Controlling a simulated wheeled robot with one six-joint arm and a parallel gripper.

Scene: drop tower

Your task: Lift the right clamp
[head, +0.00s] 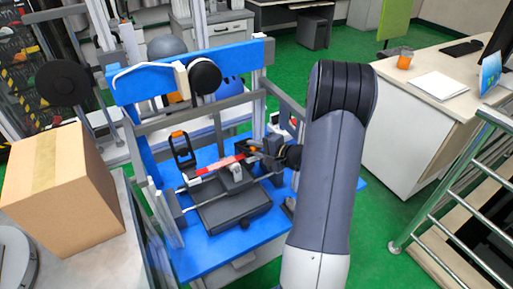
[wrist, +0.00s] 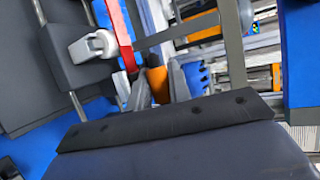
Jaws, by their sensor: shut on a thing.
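The drop tower has a blue base plate (head: 215,243) and a dark block (head: 235,210). A red and white bar (head: 222,164) lies across its supports; its red part (wrist: 121,35) shows in the wrist view. The left clamp (head: 183,152), a black loop with an orange tip, stands upright at the bar's left end. The right clamp's orange end (head: 253,149) is at the bar's right end and also shows in the wrist view (wrist: 156,84). My gripper (head: 262,150) is shut on it, one grey finger on each side (wrist: 158,88). The rest of this clamp is mostly hidden.
The tower's blue crossbeam (head: 232,54) and grey uprights stand above and behind the bar. A cardboard box (head: 60,190) is at the left. A desk (head: 430,110) and a metal railing (head: 450,185) are at the right. Green floor shows between.

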